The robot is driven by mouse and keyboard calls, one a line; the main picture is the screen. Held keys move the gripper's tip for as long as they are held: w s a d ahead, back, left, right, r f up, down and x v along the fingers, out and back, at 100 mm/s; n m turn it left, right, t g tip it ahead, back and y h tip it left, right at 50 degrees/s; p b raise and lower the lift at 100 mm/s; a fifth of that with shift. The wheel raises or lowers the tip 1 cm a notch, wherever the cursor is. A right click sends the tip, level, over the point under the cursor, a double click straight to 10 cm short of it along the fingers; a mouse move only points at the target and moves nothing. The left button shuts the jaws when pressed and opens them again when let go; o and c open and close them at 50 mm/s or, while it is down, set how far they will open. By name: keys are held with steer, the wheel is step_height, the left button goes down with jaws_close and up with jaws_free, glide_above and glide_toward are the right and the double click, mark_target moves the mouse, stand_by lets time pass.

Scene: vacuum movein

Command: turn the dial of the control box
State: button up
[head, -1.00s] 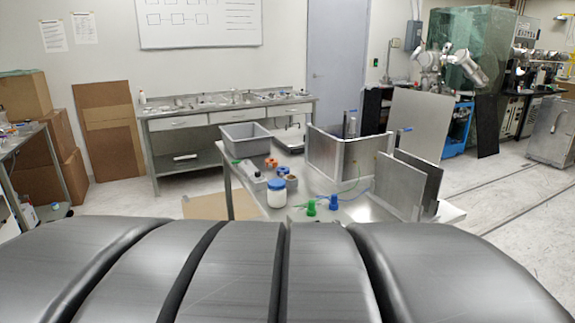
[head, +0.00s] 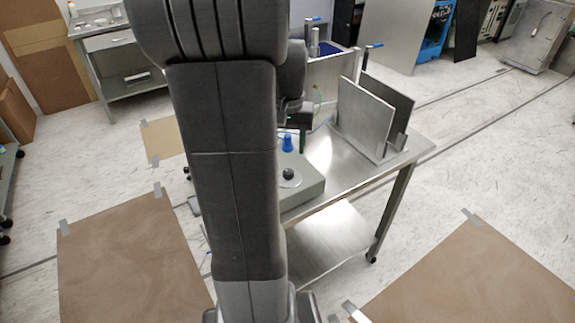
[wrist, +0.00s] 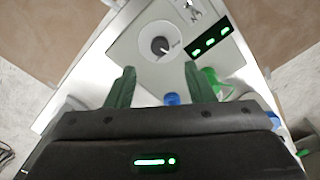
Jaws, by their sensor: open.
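The control box (head: 306,188) is a grey box on the near end of the steel table; my arm covers its left part in the head view. Its dark round dial (head: 289,174) sits on a pale disc on top. In the wrist view the box top (wrist: 128,48) fills the upper middle, with the dial (wrist: 160,46) and its light pointer line. My gripper (wrist: 160,69) is open and empty. Its two green fingers point toward the dial, one to each side below it in the picture, apart from it.
A lit green display panel (wrist: 210,40) is beside the dial. A blue-capped item (head: 287,144) stands behind the box, and a green item (wrist: 212,80) is close to the right finger. Upright metal plates (head: 366,116) stand on the table (head: 400,150). Floor to the right is mostly clear.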

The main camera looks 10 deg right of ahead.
step_height(320, 180, down, 9)
steer(key=shift+r, duration=0.1)
stand_by(0.3)
steer(key=c, duration=1)
